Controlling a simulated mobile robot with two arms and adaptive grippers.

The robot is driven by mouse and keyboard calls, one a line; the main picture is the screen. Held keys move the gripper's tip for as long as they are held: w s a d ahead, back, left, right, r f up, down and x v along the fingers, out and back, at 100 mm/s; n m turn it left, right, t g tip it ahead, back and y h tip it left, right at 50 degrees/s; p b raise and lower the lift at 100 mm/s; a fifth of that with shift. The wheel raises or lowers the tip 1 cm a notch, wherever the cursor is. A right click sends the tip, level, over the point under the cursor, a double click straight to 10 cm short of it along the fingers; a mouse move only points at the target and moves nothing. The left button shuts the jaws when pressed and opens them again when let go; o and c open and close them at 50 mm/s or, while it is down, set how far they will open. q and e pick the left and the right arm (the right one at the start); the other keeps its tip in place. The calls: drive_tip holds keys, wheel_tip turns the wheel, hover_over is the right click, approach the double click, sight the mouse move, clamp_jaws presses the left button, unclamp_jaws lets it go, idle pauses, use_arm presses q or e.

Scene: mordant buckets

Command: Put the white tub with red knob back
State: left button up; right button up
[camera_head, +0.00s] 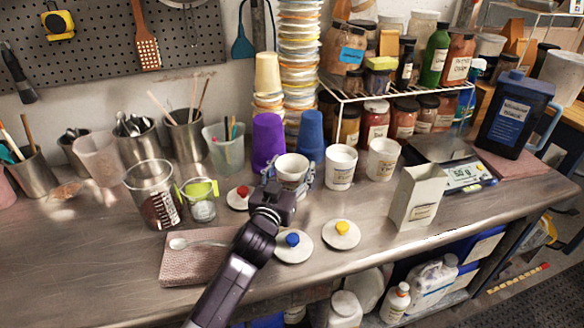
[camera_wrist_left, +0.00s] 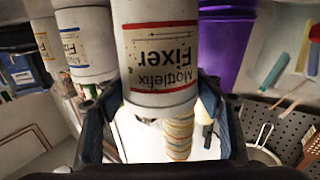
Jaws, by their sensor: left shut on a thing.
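The white tub (camera_head: 292,167), open at the top, stands between the fingers of my left gripper (camera_head: 288,180). In the left wrist view my left gripper (camera_wrist_left: 160,125) is shut around this tub (camera_wrist_left: 158,45), whose label reads "Mottlefix Fixer" with red bands. The wrist picture is upside down. My gripper hides the tub's base in the head view, so I cannot tell whether it touches the table. A pale lid with a red knob (camera_head: 240,196) lies on the table just left of the gripper. My right gripper is not in view.
Two more white tubs (camera_head: 341,167) (camera_head: 382,159) stand to the right. Lids with blue (camera_head: 293,246) and yellow (camera_head: 342,233) knobs lie in front. Purple (camera_head: 268,140) and blue (camera_head: 311,135) cups stand close behind. A paper carton (camera_head: 416,198) and scale (camera_head: 462,175) are right.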

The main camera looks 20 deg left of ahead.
sight(287, 178)
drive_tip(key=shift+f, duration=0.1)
use_arm(q)
drive_tip(key=o, duration=1)
drive_tip(key=shift+f, duration=0.1)
drive_tip(key=shift+c, duration=0.2)
drive_tip(key=o, duration=0.4)
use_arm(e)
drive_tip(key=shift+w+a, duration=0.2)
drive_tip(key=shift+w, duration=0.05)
use_arm(q)
drive_tip(key=shift+s, duration=0.1)
drive_tip(key=s+b, duration=0.1)
drive_tip(key=s, duration=0.5)
drive_tip(key=shift+s, duration=0.7)
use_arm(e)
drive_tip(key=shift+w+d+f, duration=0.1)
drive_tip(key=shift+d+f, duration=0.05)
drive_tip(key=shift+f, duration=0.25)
use_arm(q)
drive_tip(key=shift+r, duration=0.2)
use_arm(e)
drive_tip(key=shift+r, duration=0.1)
